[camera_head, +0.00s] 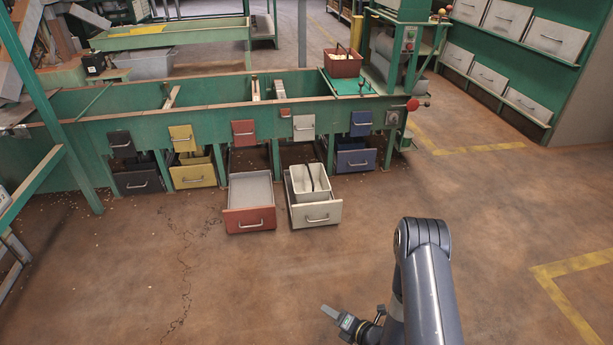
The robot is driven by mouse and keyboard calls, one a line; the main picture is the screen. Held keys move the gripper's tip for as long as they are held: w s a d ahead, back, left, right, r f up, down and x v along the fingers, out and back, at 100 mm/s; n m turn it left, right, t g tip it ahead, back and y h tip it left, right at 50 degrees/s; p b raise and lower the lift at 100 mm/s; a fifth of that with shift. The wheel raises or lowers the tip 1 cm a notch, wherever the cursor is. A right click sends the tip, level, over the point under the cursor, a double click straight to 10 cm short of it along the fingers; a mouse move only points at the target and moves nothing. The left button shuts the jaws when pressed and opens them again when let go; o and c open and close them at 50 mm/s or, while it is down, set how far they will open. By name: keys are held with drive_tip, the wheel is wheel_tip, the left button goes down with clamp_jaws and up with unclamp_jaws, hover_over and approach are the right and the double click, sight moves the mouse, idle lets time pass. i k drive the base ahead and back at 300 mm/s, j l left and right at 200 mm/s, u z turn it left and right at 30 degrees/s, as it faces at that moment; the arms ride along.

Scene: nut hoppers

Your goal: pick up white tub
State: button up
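The white tub (303,190) stands in the pulled-out white drawer (317,215) on the floor, below the green hopper bench. It is an off-white box with a dark handle arching over it. My gripper (329,312) is in the lower middle of the view, above open floor, well in front of the drawer and apart from the tub. It is seen from the side and small, so I cannot tell whether its fingers are open or shut. No object shows at its tip.
A pulled-out red drawer (249,216) sits left of the white one and looks empty. The green hopper bench (205,119) runs behind, with coloured hatches. A red tub (342,66) stands on its right end. The brown floor (230,285) in front is clear.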

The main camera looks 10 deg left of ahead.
sight(310, 183)
drive_tip(key=i+u, duration=0.2)
drive_tip(key=i, duration=2.15)
